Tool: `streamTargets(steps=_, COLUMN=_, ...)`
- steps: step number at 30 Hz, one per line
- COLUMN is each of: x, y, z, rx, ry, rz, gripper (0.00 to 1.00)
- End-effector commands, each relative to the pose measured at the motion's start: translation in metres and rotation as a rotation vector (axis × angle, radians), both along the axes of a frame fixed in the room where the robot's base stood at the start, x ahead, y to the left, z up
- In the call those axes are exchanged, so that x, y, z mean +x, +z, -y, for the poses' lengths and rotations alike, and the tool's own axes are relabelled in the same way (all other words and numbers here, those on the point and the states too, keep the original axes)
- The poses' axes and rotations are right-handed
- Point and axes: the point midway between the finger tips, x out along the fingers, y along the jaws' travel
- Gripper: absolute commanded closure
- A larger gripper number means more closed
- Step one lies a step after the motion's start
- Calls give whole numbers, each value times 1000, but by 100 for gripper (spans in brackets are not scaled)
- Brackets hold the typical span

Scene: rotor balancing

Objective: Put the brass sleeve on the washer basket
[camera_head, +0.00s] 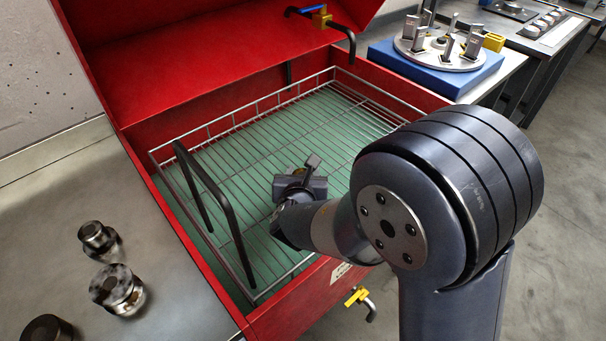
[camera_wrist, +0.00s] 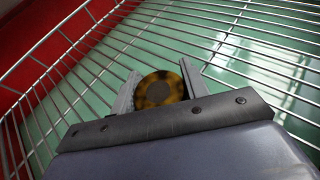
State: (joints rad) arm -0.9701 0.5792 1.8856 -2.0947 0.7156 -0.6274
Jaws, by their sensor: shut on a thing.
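The washer basket (camera_head: 230,125) is a wire grid basket set inside the red parts washer, over a green floor. Its wires also fill the wrist view (camera_wrist: 75,75). My gripper (camera_head: 305,170) is over the middle of the basket. In the wrist view my gripper (camera_wrist: 158,92) is shut on the brass sleeve (camera_wrist: 172,80), a round yellow-brown mottled piece with a grey centre. I cannot tell whether the sleeve touches the wires.
A black bent handle (camera_head: 228,215) rises at the basket's left side. The red lid (camera_head: 200,50) stands open behind. Several metal parts lie on the left bench (camera_head: 165,275). A blue block (camera_head: 440,75) with a round fixture stands at the back right. The basket is otherwise empty.

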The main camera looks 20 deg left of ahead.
Motion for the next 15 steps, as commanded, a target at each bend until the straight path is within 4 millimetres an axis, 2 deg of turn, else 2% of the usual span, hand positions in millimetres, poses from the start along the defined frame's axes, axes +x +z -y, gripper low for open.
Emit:
streamTargets(steps=10, x=0, y=-3, z=0, rx=2, ry=0, rz=3, gripper=93)
streamTargets(steps=11, x=0, y=-3, z=0, rx=0, ry=0, rz=1, gripper=56)
streamTargets(steps=15, x=0, y=-2, z=0, rx=0, ry=0, rz=0, gripper=45)
